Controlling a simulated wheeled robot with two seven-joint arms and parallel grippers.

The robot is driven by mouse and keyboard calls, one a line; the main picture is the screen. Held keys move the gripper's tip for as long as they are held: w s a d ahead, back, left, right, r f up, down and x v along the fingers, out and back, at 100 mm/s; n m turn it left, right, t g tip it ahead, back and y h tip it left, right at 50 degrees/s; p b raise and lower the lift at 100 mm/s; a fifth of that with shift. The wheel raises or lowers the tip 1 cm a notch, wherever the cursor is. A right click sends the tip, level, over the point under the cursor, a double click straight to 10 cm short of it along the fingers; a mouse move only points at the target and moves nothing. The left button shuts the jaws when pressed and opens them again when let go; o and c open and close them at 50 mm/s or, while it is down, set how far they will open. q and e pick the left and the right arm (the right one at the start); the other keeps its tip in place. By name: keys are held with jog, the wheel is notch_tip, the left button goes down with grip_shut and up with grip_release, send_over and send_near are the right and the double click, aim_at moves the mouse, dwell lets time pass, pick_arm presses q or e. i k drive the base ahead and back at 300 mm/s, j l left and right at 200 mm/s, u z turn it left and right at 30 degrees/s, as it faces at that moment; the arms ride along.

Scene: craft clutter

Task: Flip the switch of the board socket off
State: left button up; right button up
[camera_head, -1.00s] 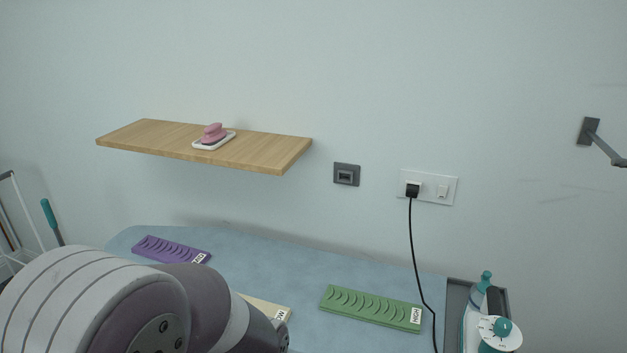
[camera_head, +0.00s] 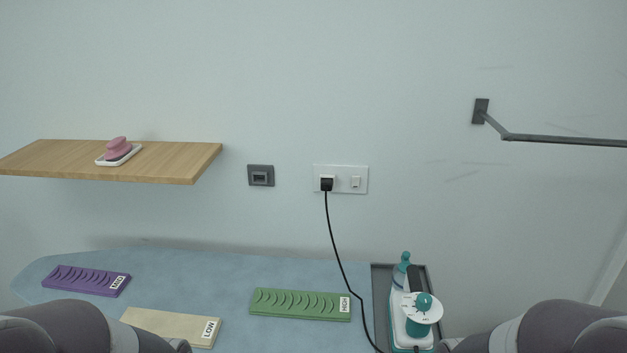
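The white board socket (camera_head: 340,172) is on the wall, right of centre, above the ironing board. A black plug (camera_head: 326,184) sits in its left half, and its black cord hangs down to the right. The small white switch (camera_head: 355,182) is on its right half; I cannot tell its position at this size. Parts of my two arms show at the bottom left and bottom right corners, well below the socket. Neither gripper is in view.
A dark grey wall plate (camera_head: 260,175) is left of the socket. A wooden shelf (camera_head: 190,165) juts out further left. The blue ironing board (camera_head: 230,268) holds purple, cream and green blocks. A teal-white iron (camera_head: 411,318) stands at its right end. A metal wall arm (camera_head: 560,140) sticks out at right.

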aim_at(355, 179)
jog(key=i+j+z, duration=0.1)
jog(key=i, duration=0.35)
jog(key=i+j, duration=0.3)
jog(key=i+z, duration=0.05)
jog(key=i, duration=0.05)
